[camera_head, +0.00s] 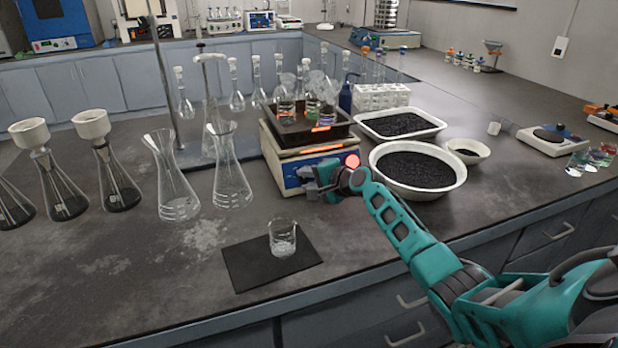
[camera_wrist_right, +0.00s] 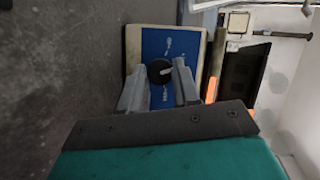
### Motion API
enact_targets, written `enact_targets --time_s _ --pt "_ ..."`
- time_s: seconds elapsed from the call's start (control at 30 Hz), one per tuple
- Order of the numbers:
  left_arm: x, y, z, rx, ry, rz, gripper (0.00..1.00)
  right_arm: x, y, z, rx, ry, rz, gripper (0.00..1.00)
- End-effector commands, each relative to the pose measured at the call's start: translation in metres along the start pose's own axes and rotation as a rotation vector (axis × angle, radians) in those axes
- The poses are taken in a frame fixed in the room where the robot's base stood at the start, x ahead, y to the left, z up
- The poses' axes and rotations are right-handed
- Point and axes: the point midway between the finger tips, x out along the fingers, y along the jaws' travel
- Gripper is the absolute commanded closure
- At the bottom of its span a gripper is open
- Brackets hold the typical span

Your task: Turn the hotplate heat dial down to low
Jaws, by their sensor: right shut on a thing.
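The hotplate (camera_head: 283,152) has a cream body and a blue front panel. Its panel also shows in the right wrist view (camera_wrist_right: 150,45). The black round heat dial (camera_wrist_right: 160,71) with a pale pointer mark sits on that panel, between the fingers of my right gripper (camera_wrist_right: 160,80). The right gripper is shut on the dial; the exact contact is hard to see. In the head view my right gripper (camera_head: 312,182) is at the front panel and hides the dial. The scale marks are too small to read. My left gripper is not in view.
A dark pan (camera_head: 273,118) with several glass vessels stands on the hotplate. White bowls of black grains (camera_head: 451,182) stand close right of it. Conical flasks (camera_head: 231,185) stand to the left. A small beaker (camera_head: 282,240) stands on a black mat (camera_head: 245,270) in front.

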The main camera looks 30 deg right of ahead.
Motion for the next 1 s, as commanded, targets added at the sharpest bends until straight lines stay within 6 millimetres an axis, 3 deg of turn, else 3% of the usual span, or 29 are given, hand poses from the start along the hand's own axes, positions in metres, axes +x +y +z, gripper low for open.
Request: enact_targets --time_s 0.63,0.67,0.9,1.0 --pt "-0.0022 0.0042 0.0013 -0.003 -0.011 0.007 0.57 0.0001 -0.0002 0.0002 -0.047 -0.002 0.019 0.99" --pt "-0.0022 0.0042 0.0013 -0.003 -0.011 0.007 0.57 0.0001 -0.0002 0.0002 -0.047 -0.002 0.019 0.67" --pt "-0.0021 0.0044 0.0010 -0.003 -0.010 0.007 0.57 0.0001 -0.0003 0.0003 -0.046 -0.002 0.018 0.44" --pt "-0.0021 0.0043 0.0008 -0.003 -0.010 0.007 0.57 0.0001 -0.0003 0.0002 -0.046 -0.002 0.018 0.44"
